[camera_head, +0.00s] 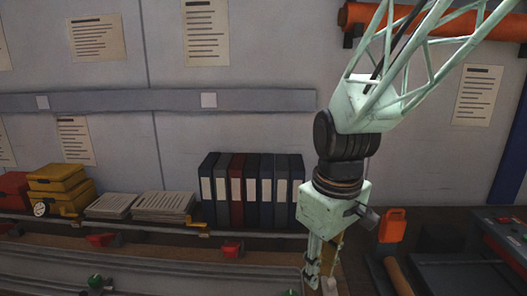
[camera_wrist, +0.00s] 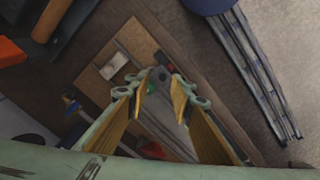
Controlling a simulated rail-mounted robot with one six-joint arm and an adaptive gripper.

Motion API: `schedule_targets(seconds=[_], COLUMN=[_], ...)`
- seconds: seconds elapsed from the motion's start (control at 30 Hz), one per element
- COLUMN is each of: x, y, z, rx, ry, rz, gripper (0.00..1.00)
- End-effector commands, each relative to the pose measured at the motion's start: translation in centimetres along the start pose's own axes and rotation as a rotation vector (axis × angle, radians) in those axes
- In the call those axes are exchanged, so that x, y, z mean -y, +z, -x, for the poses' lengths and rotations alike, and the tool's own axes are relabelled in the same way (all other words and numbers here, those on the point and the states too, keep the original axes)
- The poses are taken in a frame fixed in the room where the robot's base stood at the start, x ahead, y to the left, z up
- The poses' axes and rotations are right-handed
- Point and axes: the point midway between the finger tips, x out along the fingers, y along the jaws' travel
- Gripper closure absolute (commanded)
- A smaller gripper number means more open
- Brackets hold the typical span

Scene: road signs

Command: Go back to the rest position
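My gripper (camera_head: 322,272) hangs pointing down at the lower middle of the head view, in front of the shelf edge and right of the row of binders. In the wrist view my gripper (camera_wrist: 166,88) shows two yellow-lined fingers with a gap between their tips. Nothing is seen held between them. The fingertips are above a brown board (camera_wrist: 125,50) with a small pale block (camera_wrist: 114,66) on it.
Several binders (camera_head: 250,190), paper stacks (camera_head: 163,206) and yellow boxes (camera_head: 58,187) stand on the shelf along the wall. An orange-topped object (camera_head: 392,225) stands close right of my gripper. A dark console (camera_head: 503,238) is at far right. An orange roll (camera_head: 455,24) is mounted high on the wall.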

Motion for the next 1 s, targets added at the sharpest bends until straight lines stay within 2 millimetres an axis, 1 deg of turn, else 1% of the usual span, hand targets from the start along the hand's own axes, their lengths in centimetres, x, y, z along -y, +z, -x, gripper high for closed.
schedule_targets(seconds=[0.1,0.4,0.7,1.0], x=[0.0,0.3,0.9,1.8], y=[1.1,4.0,7.1,10.4], z=[1.5,4.8,7.7,10.2], rx=[-0.015,-0.047,-0.080,-0.113], ry=[0.009,0.027,0.044,0.059], rz=[-0.038,-0.136,-0.235,-0.333], gripper=[0.79,0.79,0.79,0.79])
